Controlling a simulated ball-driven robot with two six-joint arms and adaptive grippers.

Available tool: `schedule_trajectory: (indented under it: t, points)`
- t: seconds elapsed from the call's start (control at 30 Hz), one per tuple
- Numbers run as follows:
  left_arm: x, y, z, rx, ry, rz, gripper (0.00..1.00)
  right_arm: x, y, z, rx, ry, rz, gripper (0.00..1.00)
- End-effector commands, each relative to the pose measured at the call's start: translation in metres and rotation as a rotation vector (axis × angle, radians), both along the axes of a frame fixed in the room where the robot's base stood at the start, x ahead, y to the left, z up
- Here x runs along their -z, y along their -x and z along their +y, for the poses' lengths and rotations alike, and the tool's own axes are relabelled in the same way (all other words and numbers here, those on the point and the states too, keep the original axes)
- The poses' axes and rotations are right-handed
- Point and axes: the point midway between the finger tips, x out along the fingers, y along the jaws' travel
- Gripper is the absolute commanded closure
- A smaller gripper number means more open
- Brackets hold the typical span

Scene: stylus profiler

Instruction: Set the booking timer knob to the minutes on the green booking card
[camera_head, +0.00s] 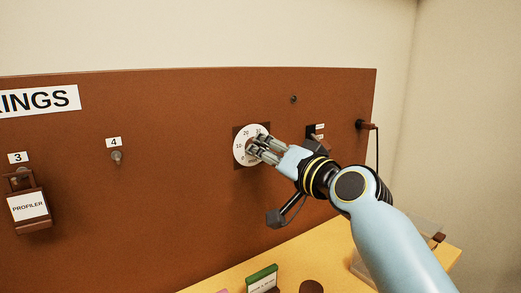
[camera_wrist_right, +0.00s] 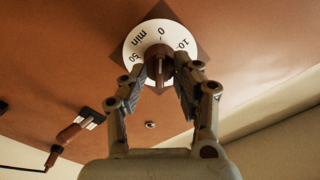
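The booking timer is a white round dial (camera_head: 239,147) on the brown board, marked in minutes. In the right wrist view, its brown knob (camera_wrist_right: 159,58) sits at the dial's centre, with 0, 10, 50 and "min" readable around it. I cannot tell which mark the knob points to. My right gripper (camera_head: 260,148) is at the dial; in the wrist view its fingers (camera_wrist_right: 160,72) are apart, one on each side of the knob, with no clear contact. A green-topped card (camera_head: 262,278) stands on the yellow table; its print is too small to read. My left gripper is out of view.
The board (camera_head: 180,190) has numbered pegs at the left, with a PROFILER tag (camera_head: 29,206) hanging under 3. Peg 4 (camera_head: 117,157) is empty. Right of the dial are a dark switch-like fitting and a plug with cable (camera_head: 367,125). A clear box stands at the table's right.

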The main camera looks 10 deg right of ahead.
Motion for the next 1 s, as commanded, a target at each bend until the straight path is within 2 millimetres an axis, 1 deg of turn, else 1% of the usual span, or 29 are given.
schedule_trajectory:
  t: [0.17,0.23,0.7,0.83,1.0]
  points:
    - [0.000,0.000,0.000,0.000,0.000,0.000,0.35,0.000,0.001,0.000,-0.001,-0.001,0.001,0.66]
    - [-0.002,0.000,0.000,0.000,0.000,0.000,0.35,0.000,0.005,-0.002,-0.001,-0.001,0.001,0.66]
    - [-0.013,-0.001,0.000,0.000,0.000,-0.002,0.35,0.000,0.062,-0.023,0.001,0.002,0.002,0.66]
    - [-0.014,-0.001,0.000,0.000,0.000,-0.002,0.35,0.000,0.073,-0.026,-0.001,0.000,0.002,0.66]
    - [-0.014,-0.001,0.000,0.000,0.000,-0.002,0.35,0.000,0.076,-0.027,-0.001,-0.001,0.001,0.66]
